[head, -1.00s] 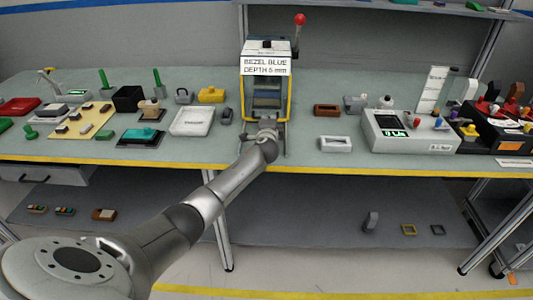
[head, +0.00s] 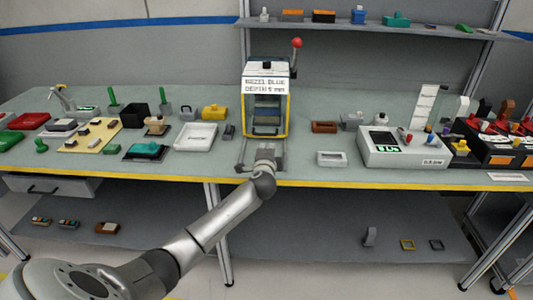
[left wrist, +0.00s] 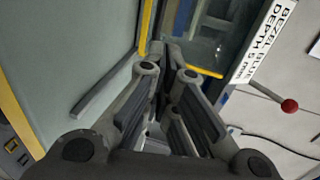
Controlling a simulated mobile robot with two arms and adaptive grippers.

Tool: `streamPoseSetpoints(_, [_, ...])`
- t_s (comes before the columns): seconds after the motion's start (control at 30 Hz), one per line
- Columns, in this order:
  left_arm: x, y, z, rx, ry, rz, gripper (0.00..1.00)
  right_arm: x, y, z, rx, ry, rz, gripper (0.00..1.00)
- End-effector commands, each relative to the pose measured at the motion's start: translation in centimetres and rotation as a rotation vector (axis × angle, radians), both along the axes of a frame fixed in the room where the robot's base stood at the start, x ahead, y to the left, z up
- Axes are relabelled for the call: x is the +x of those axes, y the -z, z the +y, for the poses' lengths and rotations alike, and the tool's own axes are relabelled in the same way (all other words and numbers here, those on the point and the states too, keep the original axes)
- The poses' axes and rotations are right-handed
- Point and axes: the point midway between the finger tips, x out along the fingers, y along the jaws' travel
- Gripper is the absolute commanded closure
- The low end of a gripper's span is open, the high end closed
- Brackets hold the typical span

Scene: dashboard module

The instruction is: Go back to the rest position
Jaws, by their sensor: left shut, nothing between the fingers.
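My left gripper (head: 262,158) is in front of the press-like machine (head: 265,80) labelled "BEZEL BLUE DEPTH 5 mm", above the front part of the bench. It is small in the head view. In the left wrist view my left gripper's fingers (left wrist: 163,50) meet at the tips, with nothing visible between them. The machine's label and its red-knobbed lever (left wrist: 289,105) show at the right of that view. My left arm reaches in from the lower left in the head view. My right gripper is not in view.
The bench (head: 215,170) has a yellow front edge. A white tray (head: 195,136) lies left of the machine. A pale box with a display (head: 402,155) stands right. A lower shelf (head: 310,225) and an upper shelf (head: 425,27) hold small parts. The floor in front is clear.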

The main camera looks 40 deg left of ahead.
Motion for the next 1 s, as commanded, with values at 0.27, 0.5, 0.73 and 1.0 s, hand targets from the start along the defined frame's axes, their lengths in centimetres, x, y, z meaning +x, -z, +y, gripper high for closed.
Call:
streamPoseSetpoints(0.27, [-2.2,-0.5,-1.3,0.001,0.0,0.001,1.0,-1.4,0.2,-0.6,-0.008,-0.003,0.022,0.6])
streamPoseSetpoints(0.5, [-2.5,-0.5,-1.5,-0.001,0.0,0.001,1.0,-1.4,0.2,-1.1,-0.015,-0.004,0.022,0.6])
streamPoseSetpoints(0.73, [-6.0,3.9,-4.8,-0.162,-0.013,0.044,1.0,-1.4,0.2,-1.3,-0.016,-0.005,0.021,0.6])
streamPoseSetpoints(1.0, [-20.7,13.5,-14.2,-0.685,-0.156,0.23,1.0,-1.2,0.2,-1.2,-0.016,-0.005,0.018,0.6])
